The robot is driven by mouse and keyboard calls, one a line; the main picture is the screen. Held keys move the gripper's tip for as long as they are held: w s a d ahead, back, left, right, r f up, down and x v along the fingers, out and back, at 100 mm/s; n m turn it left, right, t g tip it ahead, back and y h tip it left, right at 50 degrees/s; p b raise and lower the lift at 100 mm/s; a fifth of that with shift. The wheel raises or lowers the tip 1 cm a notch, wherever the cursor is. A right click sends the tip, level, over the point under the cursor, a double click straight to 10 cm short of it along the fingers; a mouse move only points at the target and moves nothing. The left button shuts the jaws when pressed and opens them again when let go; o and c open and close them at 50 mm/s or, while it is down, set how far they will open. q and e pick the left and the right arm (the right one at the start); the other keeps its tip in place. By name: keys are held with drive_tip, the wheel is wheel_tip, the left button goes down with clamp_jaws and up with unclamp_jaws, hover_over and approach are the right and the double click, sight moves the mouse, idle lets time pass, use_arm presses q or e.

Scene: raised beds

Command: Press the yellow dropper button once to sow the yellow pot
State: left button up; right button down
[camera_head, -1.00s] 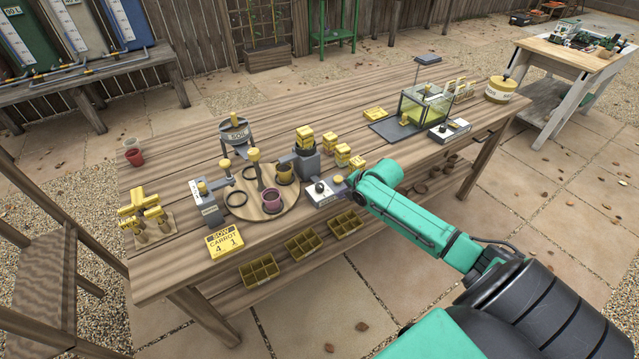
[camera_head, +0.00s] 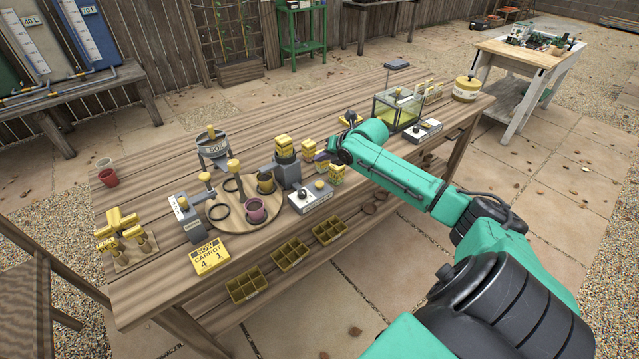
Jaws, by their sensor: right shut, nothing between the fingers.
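The yellow dropper (camera_head: 286,162) is a grey post with stacked yellow blocks, on the bench. Before it sits a small grey box (camera_head: 312,200) with a dark knob (camera_head: 299,196) and a yellow button (camera_head: 320,185). The yellow pot (camera_head: 265,183) stands on the round wooden turntable (camera_head: 226,216), close to the dropper, with a pink pot (camera_head: 255,211) in front of it. My right gripper (camera_head: 322,157) is small in view, shut and empty, behind and above the box, apart from the button. The inside of the yellow pot is too small to read. My left gripper is not in view.
A soil hopper (camera_head: 213,146) stands behind the turntable. A yellow SOW CARROT card (camera_head: 210,257) lies at the front. Yellow blocks (camera_head: 337,174) lie right of the box, close to my right arm. A glass tank (camera_head: 398,107) stands farther right.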

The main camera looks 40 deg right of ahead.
drive_tip(key=b, duration=0.5)
hover_over(321, 186)
wheel_tip(321, 186, down, 7)
drive_tip(key=shift+d+r, duration=0.1)
drive_tip(key=shift+r, duration=0.05)
drive_tip(key=shift+f, duration=0.4)
idle(1.1)
drive_tip(key=shift+f, duration=0.4)
drive_tip(key=shift+f+b, duration=0.6)
drive_tip(key=shift+b, duration=0.05)
idle(0.4)
drive_tip(key=shift+r, duration=0.1)
drive_tip(key=shift+r+p, duration=0.9)
